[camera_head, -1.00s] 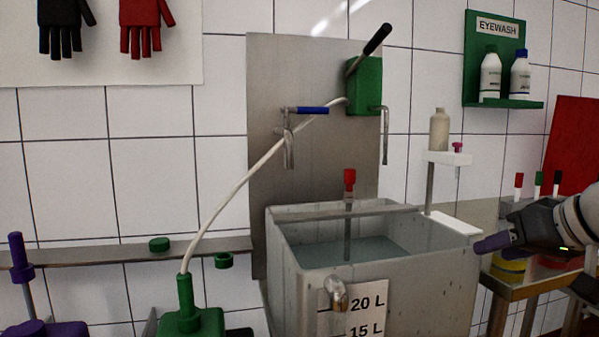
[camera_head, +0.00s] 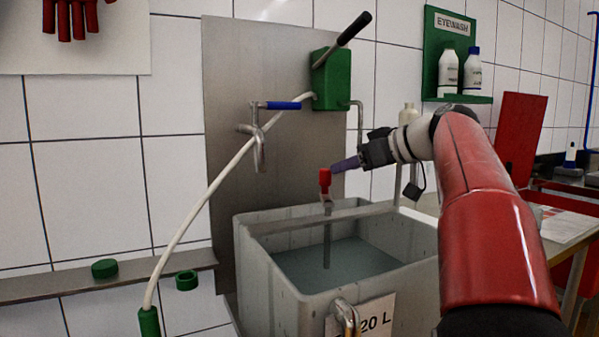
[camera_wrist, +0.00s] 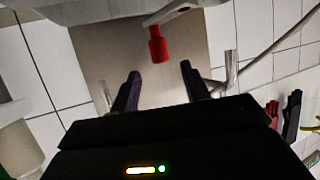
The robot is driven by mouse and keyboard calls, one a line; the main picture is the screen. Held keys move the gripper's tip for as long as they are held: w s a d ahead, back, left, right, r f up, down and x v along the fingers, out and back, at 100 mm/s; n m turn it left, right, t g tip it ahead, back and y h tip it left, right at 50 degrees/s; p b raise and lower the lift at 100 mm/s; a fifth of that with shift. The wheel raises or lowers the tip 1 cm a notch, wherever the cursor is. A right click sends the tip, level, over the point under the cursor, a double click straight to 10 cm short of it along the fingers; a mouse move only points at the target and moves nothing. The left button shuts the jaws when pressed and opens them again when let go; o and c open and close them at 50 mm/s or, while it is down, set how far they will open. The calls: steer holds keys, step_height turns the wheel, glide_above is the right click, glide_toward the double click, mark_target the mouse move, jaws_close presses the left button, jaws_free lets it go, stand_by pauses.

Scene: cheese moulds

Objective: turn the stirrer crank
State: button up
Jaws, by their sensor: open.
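The stirrer crank has a red handle (camera_head: 325,181) standing above the grey tank (camera_head: 262,285). Its thin metal shaft (camera_head: 327,243) runs down into the water. My gripper (camera_head: 338,166) is just right of and slightly above the red handle in the head view. In the wrist view my gripper (camera_wrist: 160,72) shows two dark purple fingers spread apart, with nothing between them. The red handle (camera_wrist: 158,45) lies beyond the fingertips, roughly centred on the gap. The fingers appear close to the handle but not around it.
A steel back panel (camera_head: 235,80) carries a tap with a blue lever (camera_head: 283,105) and a green pump box (camera_head: 332,78) with a black lever. A white hose (camera_head: 190,217) crosses left of the tank.

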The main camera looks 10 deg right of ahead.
mark_target(325, 169)
steer(key=x, duration=0.7)
steer(key=shift+w+a, duration=0.15)
steer(key=shift+a, duration=0.05)
steer(key=shift+c, duration=0.5)
jaws_close()
